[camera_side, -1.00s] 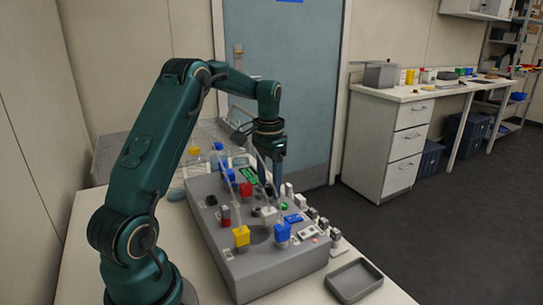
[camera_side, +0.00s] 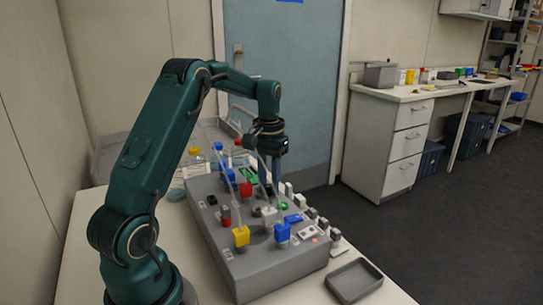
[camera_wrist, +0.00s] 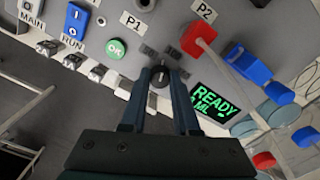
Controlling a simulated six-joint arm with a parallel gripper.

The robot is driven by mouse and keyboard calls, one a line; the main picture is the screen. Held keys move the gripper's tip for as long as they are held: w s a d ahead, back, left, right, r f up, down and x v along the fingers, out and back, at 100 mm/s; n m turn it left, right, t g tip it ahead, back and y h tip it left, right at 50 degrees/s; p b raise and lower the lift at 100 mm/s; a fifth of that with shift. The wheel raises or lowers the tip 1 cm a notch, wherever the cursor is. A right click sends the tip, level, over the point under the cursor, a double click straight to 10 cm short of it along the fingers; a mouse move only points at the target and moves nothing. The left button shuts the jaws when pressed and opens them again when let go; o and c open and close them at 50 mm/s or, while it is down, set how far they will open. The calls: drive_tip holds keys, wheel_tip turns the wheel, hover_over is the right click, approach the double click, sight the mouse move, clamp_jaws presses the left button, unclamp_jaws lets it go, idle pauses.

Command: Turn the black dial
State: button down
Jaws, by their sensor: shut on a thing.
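The black dial (camera_wrist: 159,76) is a small round knob with a pale mark, on the grey panel of the bioreactor unit (camera_side: 255,275). In the wrist view it sits between the two fingertips of my gripper (camera_wrist: 160,82), one on each side. My gripper is shut on the dial and points down at the panel. In the side view, my gripper (camera_side: 276,184) reaches down to the right part of the unit, where the fingers and nearby parts hide the dial.
Near the dial are a green OK button (camera_wrist: 115,48), a red pump head (camera_wrist: 198,40) with a tube, a green READY display (camera_wrist: 212,101) and a blue RUN switch (camera_wrist: 76,20). An empty grey tray (camera_side: 354,281) lies at the front right. Clear tubes arch over the unit.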

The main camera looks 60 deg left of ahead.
sight(269, 186)
drive_tip(key=n, duration=0.4)
drive_tip(key=shift+r+n, duration=0.1)
drive_tip(key=shift+n, duration=2)
drive_tip(key=c, duration=0.6)
unclamp_jaws()
drive_tip(key=shift+c, duration=0.2)
drive_tip(key=shift+r, duration=2.55)
